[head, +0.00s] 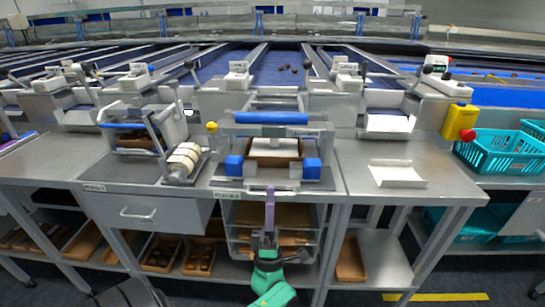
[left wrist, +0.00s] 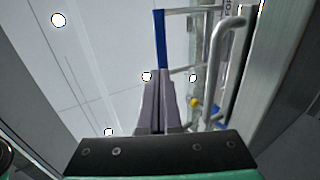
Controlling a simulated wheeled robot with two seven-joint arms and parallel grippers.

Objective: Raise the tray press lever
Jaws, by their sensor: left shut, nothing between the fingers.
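The tray press stands at the middle of the bench, with a blue horizontal bar (head: 271,118) across its top and blue blocks (head: 234,165) at its front corners. A brown tray (head: 273,161) with a pale top sits inside it. A yellow ball knob (head: 211,127) is at its left side; I cannot tell if this is the lever's end. My left gripper (head: 269,190) points up in front of the bench edge, below the press, shut and empty. In the left wrist view its purple fingers (left wrist: 158,76) are together, with a blue bar (left wrist: 159,38) beyond. My right gripper is not in view.
A second press with a blue handle (head: 122,126) and a pale roller (head: 184,158) stands left. A white tray (head: 397,173) lies on the bench at right. Teal baskets (head: 490,155) and a yellow box with a red button (head: 467,135) are further right. Shelves (head: 372,258) lie below.

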